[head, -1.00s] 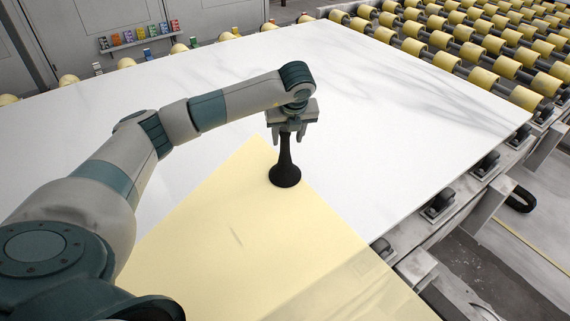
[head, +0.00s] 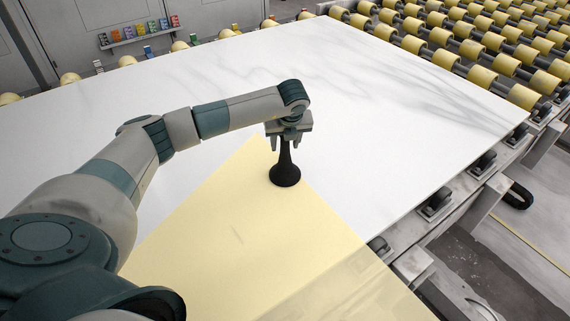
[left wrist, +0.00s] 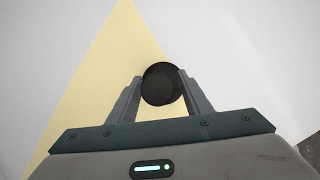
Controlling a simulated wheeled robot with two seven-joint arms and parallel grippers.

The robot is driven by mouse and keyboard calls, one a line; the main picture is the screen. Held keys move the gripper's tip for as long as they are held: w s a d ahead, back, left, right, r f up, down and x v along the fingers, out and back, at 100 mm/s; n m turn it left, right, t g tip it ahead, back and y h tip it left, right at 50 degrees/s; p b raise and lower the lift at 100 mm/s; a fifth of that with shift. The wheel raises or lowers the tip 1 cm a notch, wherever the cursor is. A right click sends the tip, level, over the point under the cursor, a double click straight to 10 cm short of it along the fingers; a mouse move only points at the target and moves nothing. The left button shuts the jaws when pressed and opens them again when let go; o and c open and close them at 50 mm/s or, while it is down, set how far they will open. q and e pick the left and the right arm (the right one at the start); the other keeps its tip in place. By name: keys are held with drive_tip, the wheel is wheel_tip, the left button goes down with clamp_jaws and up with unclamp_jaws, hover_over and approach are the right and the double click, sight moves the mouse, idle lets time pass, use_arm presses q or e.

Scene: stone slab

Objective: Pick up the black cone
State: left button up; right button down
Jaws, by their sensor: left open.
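The black cone (head: 285,172) stands upright near the far corner of the yellow sheet (head: 225,230), wide end down. Its narrow top reaches up to my left gripper (head: 286,143). The gripper is open, right above the cone, with a finger on each side of its top. In the left wrist view the cone (left wrist: 161,84) lies between the two fingertips (left wrist: 160,85), seen from above. I cannot tell whether a finger touches it. My right gripper is not in view.
The white stone slab (head: 400,130) is broad and mostly clear around the cone. Yellow rollers (head: 481,76) line the far right. A small shelf (head: 140,41) with colored pieces is on the back wall. A metal frame runs along the slab's right edge.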

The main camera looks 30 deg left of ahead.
use_arm(q)
clamp_jaws()
